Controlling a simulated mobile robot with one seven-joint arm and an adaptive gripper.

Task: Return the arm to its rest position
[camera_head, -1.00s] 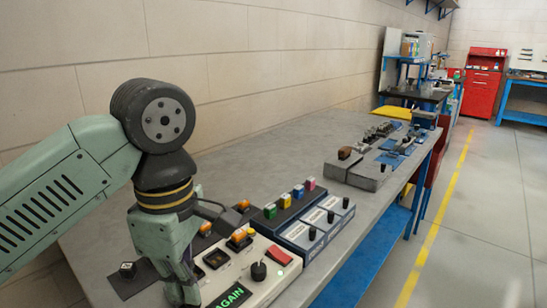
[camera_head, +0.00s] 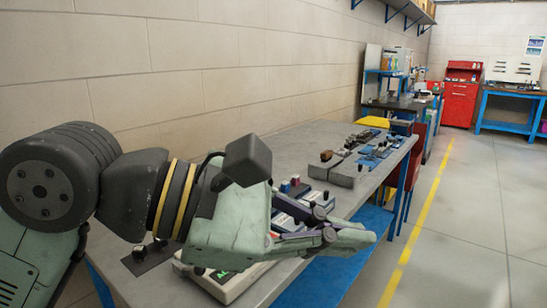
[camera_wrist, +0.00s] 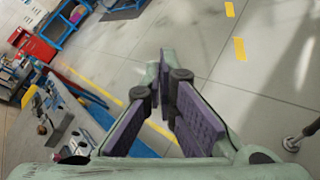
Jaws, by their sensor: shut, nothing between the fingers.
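My gripper (camera_head: 352,238) is in the lower middle of the head view, held out level over the workbench's front edge with its fingers pointing right. Its fingers are together and nothing is between them. In the wrist view my gripper (camera_wrist: 166,60) points out over the floor. The grey workbench (camera_head: 290,150) lies behind and below it. The white control box (camera_head: 225,285) with a green display sits under my gripper and is mostly hidden by it.
A blue-grey box with knobs (camera_head: 290,222) stands on the bench just behind my gripper, partly hidden. Farther along is a grey fixture (camera_head: 335,175) with small parts. A red cabinet (camera_head: 461,95) stands at the back. The floor right of the yellow line (camera_head: 420,215) is clear.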

